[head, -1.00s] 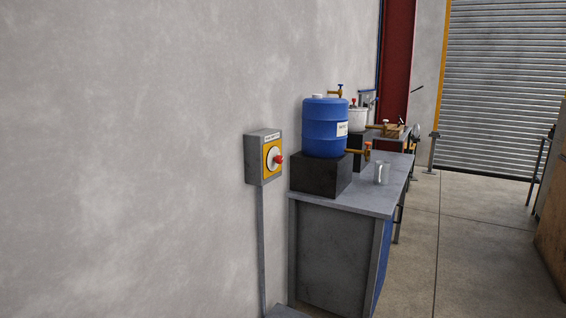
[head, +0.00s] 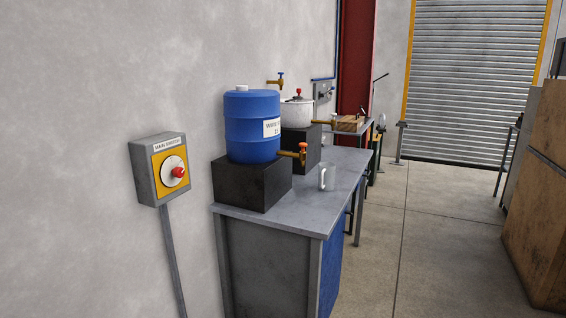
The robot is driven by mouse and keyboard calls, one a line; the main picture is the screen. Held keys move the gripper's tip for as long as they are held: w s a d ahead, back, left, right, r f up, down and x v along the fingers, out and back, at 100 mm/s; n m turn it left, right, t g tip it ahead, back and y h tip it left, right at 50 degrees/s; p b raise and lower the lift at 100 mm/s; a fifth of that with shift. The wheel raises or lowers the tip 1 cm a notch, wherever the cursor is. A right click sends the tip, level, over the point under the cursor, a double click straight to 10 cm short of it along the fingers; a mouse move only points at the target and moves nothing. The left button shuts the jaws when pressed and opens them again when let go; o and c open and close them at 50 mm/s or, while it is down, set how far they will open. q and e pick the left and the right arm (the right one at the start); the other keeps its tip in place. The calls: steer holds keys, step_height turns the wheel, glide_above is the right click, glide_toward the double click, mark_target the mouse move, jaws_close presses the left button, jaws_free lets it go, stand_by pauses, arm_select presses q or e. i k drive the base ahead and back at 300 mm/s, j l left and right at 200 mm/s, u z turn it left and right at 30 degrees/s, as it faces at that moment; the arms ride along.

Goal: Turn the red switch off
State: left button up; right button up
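The red switch (head: 178,172) is a red knob on a pale round dial with a yellow plate. It sits on the front of a grey wall box (head: 147,184) whose label appears to read "MAIN SWITCH". The box is fixed to the wall at the left of the head view, with a grey conduit running down from it. The knob is unobstructed, but I cannot tell its setting. Neither of my grippers shows in the head view.
A grey workbench (head: 290,219) stands right of the switch box, against the wall. It bears a blue barrel (head: 252,130) on a black block (head: 240,184) and a metal mug (head: 323,179). Open concrete floor (head: 420,240) lies to the right, before a wooden crate (head: 540,190).

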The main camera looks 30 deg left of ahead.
mark_target(179, 172)
steer(key=i+l+u, duration=0.15)
steer(key=i, duration=0.4)
steer(key=i+l+u, duration=0.2)
steer(key=i, duration=0.35)
steer(key=i+l+u, duration=0.15)
steer(key=i+l, duration=0.2)
steer(key=i, duration=0.2)
